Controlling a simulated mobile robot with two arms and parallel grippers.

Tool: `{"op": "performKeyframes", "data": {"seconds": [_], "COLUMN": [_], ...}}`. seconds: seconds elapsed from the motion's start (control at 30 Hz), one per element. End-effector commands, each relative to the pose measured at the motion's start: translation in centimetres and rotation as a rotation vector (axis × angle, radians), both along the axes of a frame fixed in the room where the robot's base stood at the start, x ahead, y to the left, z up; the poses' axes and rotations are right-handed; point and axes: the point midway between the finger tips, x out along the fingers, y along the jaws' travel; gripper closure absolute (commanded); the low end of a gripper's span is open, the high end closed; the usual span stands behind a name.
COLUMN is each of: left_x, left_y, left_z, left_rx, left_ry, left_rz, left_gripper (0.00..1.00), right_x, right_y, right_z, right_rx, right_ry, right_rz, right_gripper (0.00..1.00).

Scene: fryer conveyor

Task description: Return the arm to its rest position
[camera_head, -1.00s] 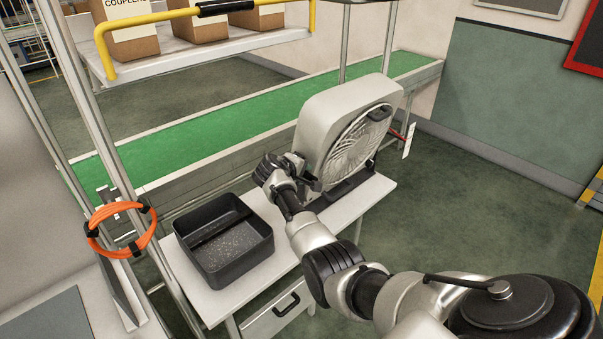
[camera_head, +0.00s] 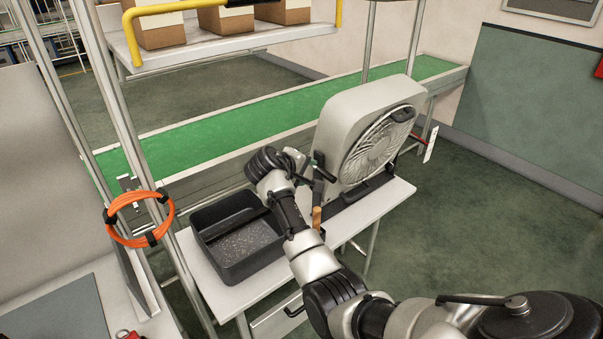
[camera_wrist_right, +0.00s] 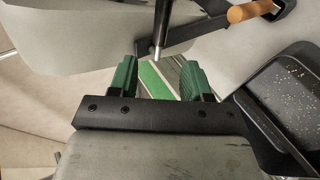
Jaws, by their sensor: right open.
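My right arm reaches in from the lower right over the small white table. My right gripper (camera_head: 311,168) is beside the grey box fan (camera_head: 352,120). In the right wrist view the gripper (camera_wrist_right: 160,80) has its two green fingers apart, with nothing held between them. A dark rod (camera_wrist_right: 161,30) shows just beyond the gap; I cannot tell whether it touches a finger. A wooden handle (camera_head: 317,216) stands at the fan side of the arm; a wooden handle also shows at the top of the wrist view (camera_wrist_right: 249,11). My left gripper is out of view.
A black bin (camera_head: 270,262) with crumbs in it sits on the white table (camera_head: 372,205), close to my forearm. Behind runs a green conveyor (camera_head: 225,140). An orange cable coil (camera_head: 113,228) hangs on the frame at left. Boxes stand on a shelf (camera_head: 200,47) above.

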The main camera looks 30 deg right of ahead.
Motion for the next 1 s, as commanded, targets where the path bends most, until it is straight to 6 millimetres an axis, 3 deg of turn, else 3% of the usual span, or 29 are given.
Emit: {"op": "performKeyframes", "data": {"seconds": [0.2,0.73,0.87,1.0], "left_x": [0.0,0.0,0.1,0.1], "left_y": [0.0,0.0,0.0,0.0], "left_z": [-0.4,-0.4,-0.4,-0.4], "left_rx": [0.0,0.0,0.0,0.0], "left_ry": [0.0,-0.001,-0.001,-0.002], "left_rz": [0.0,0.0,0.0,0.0], "left_gripper": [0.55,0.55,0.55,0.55], "right_x": [-0.4,-0.5,-2.1,-6.7], "right_y": [1.2,1.2,1.6,3.2], "right_z": [0.8,0.7,-1.5,-6.3], "right_rx": [0.0,0.001,0.036,0.139], "right_ry": [0.0,0.0,-0.009,-0.041], "right_rz": [0.0,-0.001,0.004,0.024], "right_gripper": [0.52,0.52,0.52,0.52]}}
